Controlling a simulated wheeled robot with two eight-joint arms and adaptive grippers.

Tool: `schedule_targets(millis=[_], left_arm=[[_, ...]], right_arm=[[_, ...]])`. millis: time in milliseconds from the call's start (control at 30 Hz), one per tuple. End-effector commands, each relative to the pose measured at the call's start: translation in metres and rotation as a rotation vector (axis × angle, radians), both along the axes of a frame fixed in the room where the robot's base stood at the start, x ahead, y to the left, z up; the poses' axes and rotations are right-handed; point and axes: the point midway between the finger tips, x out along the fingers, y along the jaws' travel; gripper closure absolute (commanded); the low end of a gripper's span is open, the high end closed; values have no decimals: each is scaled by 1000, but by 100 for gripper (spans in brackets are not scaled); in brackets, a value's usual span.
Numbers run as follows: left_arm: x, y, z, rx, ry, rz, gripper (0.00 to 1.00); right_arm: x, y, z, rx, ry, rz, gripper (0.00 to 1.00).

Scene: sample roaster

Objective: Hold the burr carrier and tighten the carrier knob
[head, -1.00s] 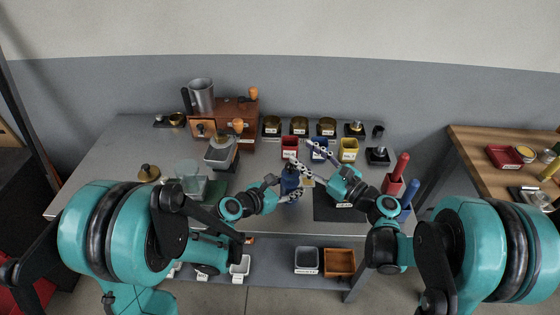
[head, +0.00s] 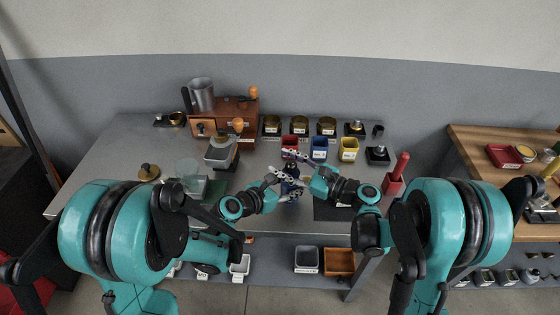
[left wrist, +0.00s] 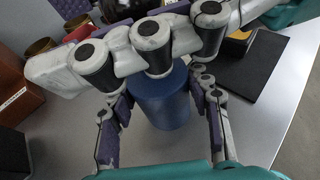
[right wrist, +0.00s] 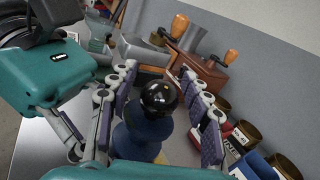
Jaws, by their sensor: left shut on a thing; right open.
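The burr carrier is a blue cylinder (left wrist: 162,105) with a shiny black round knob (right wrist: 158,97) on top. It stands upright near the table's front middle, mostly covered by my grippers in the head view (head: 291,170). My left gripper (head: 284,187) is shut on its blue body, one finger on each side in the left wrist view (left wrist: 162,90). My right gripper (head: 297,166) is open over the carrier. In the right wrist view the knob sits between its spread fingers (right wrist: 158,78), with no clear contact.
A brown wooden machine (head: 232,112) with orange knobs stands behind left. Red (head: 290,150), blue (head: 319,150) and yellow (head: 349,150) bins stand behind the carrier. A black mat (head: 330,209) lies to its right, under my right arm. A red-handled thing (head: 397,175) stands farther right.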

Motion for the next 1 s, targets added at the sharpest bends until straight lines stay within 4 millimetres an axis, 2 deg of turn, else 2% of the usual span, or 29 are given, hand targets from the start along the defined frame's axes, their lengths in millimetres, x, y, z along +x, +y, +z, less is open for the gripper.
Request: schedule_targets(millis=[133,433,467,600,633,1000], left_arm=[[0,0,0,0,0,1,96],[0,0,0,0,0,1,96],[0,0,0,0,0,1,96],[0,0,0,0,0,1,96],[0,0,0,0,0,1,96],[0,0,0,0,0,1,96]], right_arm=[[5,11,0,0,0,0,51],[7,12,0,0,0,-1,51],[7,12,0,0,0,-1,56],[7,12,0,0,0,-1,93],[7,12,0,0,0,-1,100],[7,12,0,0,0,-2,100]])
